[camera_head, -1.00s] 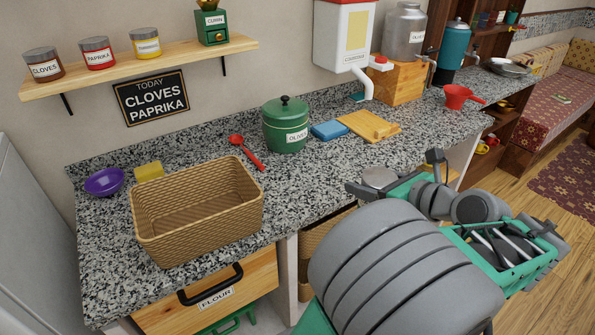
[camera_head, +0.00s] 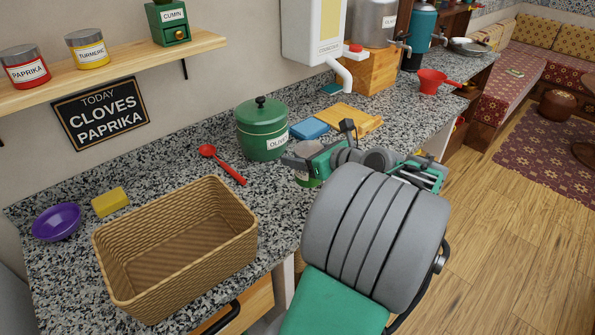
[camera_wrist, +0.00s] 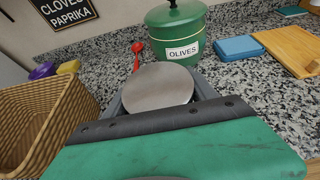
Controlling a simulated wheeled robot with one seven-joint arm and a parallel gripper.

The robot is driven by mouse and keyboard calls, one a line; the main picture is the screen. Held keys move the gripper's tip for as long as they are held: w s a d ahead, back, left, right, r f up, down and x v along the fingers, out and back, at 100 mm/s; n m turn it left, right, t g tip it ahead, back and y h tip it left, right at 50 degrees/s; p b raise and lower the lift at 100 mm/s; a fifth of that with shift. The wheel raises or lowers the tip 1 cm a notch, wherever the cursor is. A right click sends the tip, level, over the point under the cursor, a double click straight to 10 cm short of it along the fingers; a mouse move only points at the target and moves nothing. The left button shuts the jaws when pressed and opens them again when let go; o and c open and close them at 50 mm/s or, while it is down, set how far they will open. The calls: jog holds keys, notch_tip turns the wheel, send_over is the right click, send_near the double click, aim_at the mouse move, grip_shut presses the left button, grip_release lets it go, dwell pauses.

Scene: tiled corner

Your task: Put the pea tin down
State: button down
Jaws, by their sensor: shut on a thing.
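The pea tin shows its round silver lid in the wrist view (camera_wrist: 158,84), between my gripper's fingers. In the head view only part of the tin's side (camera_head: 308,179) shows below the fingers. My gripper (camera_head: 306,160) is shut on the tin over the front part of the granite counter (camera_head: 178,162), just in front of the green olives canister (camera_head: 264,128). The tin looks upright. I cannot tell whether its base touches the counter, as the fingers and wrist hide it.
A wicker basket (camera_head: 140,296) stands at the front left. A red spoon (camera_head: 223,165), yellow sponge (camera_head: 110,201) and purple bowl (camera_head: 57,222) lie behind it. Bare counter shows between basket and tin.

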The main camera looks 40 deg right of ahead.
jog(key=shift+w+d+f, duration=0.15)
jog(key=shift+w+f, duration=0.4)
jog(key=shift+f, duration=0.65)
jog(key=shift+w+d+f, duration=0.2)
jog(key=shift+w+f, duration=0.3)
jog(key=shift+f, duration=0.7)
jog(key=shift+w+d+f, duration=0.15)
jog(key=shift+w+f, duration=0.4)
jog(key=shift+f, duration=0.65)
jog(key=shift+f, duration=0.15)
jog(key=shift+c, duration=1.4)
grip_release()
jog(key=v, duration=1.2)
